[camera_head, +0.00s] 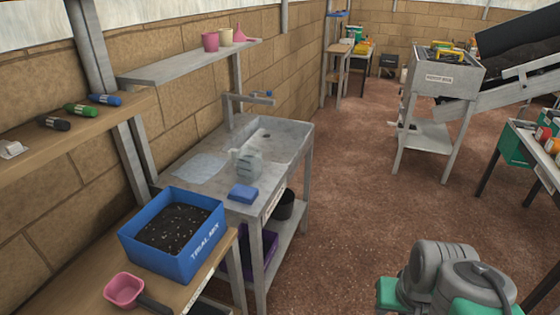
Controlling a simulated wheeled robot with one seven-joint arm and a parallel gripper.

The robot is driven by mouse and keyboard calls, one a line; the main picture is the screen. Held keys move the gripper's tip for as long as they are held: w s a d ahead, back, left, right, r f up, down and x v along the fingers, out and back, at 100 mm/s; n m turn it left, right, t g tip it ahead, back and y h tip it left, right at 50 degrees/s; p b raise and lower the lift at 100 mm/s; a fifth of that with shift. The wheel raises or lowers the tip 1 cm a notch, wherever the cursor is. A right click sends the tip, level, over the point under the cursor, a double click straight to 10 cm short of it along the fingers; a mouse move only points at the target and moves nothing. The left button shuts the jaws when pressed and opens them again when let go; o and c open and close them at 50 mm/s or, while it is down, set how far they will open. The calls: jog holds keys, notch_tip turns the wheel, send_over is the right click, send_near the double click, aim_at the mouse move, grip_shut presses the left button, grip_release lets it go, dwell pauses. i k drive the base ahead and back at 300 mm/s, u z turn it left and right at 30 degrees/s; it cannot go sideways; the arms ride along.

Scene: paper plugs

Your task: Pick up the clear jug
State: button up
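A clear, greyish jug (247,165) stands upright on the grey sink bench (212,178), at the near side of the basin. Its handle side seems to face left, but the detail is small. Nothing touches it from above. Parts of my arm show at the bottom right, well apart from the jug. My gripper's fingers are not in view.
A blue sponge-like block (243,193) lies just in front of the jug. A blue soil tray (172,233) and a pink scoop (125,290) are on the wooden bench nearer me. A tap (250,98) rises behind the basin.

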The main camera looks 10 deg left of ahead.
aim_at(247, 160)
jog(key=z, duration=0.05)
jog(key=i, duration=3.15)
jog(key=u, duration=4.75)
jog(key=i, duration=0.5)
jog(key=u, duration=0.1)
